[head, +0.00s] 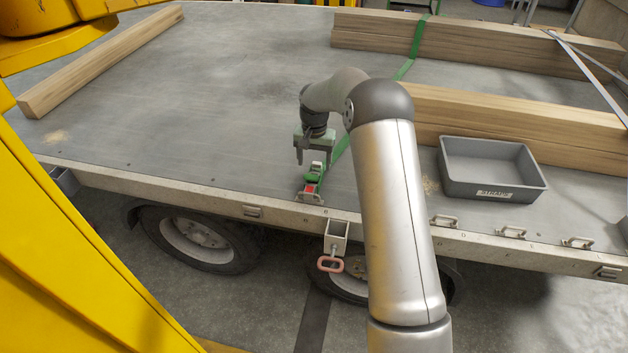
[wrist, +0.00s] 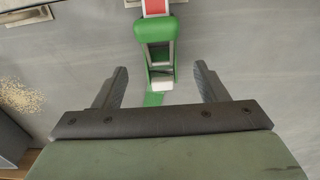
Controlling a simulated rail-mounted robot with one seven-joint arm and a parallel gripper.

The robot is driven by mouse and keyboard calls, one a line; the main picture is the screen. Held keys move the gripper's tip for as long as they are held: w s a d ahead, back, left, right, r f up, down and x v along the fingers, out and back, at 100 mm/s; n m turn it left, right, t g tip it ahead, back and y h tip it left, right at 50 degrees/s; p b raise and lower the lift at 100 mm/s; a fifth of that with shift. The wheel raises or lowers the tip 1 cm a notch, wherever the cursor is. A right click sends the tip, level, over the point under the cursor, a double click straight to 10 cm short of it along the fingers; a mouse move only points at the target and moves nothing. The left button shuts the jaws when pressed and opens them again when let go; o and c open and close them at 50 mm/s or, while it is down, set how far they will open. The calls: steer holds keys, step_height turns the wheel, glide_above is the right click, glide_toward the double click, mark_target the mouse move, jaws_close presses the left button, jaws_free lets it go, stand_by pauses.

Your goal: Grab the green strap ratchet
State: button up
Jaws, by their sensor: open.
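The green strap ratchet (head: 314,175) lies on the trailer bed near its front edge, with a red part on its edge side. In the wrist view the ratchet (wrist: 154,42) shows a green frame with a white end piece, in the top middle. A green strap (head: 340,155) runs from it across the bed, partly hidden behind my arm. My gripper (head: 310,160) is just above and behind the ratchet in the head view. In the wrist view my gripper (wrist: 160,82) is open, its fingers apart on either side of the ratchet's white end. I see no contact.
A grey tray (head: 450,187) labelled as straps stands on the bed at right. Timber beams (head: 500,115) lie behind it, with more timber (head: 480,48) at the back and a beam (head: 100,62) at left. The bed's left middle is clear. Metal lashing rings line the front edge.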

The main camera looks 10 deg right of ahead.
mark_target(313, 184)
steer(key=f, duration=0.3)
steer(key=f+p, duration=0.1)
steer(key=f, duration=0.1)
steer(key=shift+s+a+f, duration=0.15)
steer(key=shift+s+f, duration=0.1)
steer(key=shift+f, duration=0.05)
steer(key=shift+c, duration=0.3)
steer(key=c, duration=1.2)
steer(key=shift+r, duration=0.15)
